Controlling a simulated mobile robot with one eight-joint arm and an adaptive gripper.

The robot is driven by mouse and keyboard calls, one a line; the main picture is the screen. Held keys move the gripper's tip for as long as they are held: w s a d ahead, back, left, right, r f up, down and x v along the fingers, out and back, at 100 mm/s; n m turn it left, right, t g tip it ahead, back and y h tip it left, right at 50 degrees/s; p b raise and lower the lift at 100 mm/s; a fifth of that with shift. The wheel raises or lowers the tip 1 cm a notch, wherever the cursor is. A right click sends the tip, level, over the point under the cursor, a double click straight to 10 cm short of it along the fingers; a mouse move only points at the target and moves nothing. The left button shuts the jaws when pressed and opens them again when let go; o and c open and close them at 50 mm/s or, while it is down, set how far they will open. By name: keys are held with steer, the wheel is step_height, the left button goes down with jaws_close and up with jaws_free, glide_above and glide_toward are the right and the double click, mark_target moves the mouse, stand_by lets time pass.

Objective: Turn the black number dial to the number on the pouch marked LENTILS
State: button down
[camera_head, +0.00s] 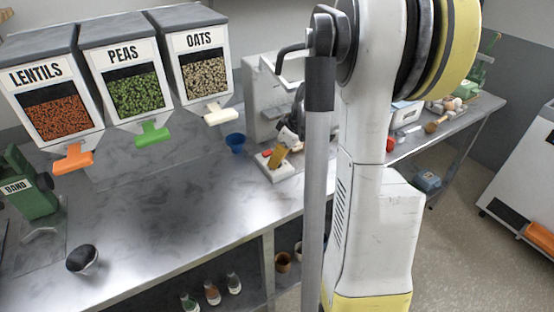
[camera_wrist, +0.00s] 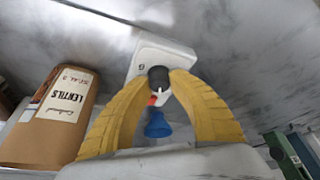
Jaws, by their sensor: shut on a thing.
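The black number dial (camera_wrist: 159,78) sits on a white box (camera_wrist: 165,55), with a small red part just below it in the wrist view. My gripper's yellow fingers (camera_wrist: 167,82) are closed around the dial from both sides. In the head view my gripper (camera_head: 279,152) is over the white box (camera_head: 273,170), which shows a red spot; the dial is hidden there. A digit on the box, perhaps 6 or 9, shows beside the dial. The brown pouch marked LENTILS (camera_wrist: 62,115) stands at left in the wrist view; the small print above its name is too blurred to read surely.
Lentils (camera_head: 52,80), peas (camera_head: 123,80) and oats (camera_head: 200,65) dispensers line the back. The middle of the steel table (camera_head: 170,205) is clear.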

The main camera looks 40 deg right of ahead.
steer(key=c, duration=1.1)
jaws_free()
steer(key=shift+c, duration=0.2)
steer(key=v, duration=1.2)
steer(key=s+a+m+t, duration=0.1)
steer(key=s+a+m, duration=0.1)
steer(key=a, duration=1.3)
steer(key=s+a+m+t+h, duration=0.1)
steer(key=s+a, duration=0.4)
steer(key=a, duration=1)
steer(key=shift+s+a+m+t, duration=0.25)
steer(key=shift+a+m+t, duration=0.15)
steer(key=shift+t, duration=0.1)
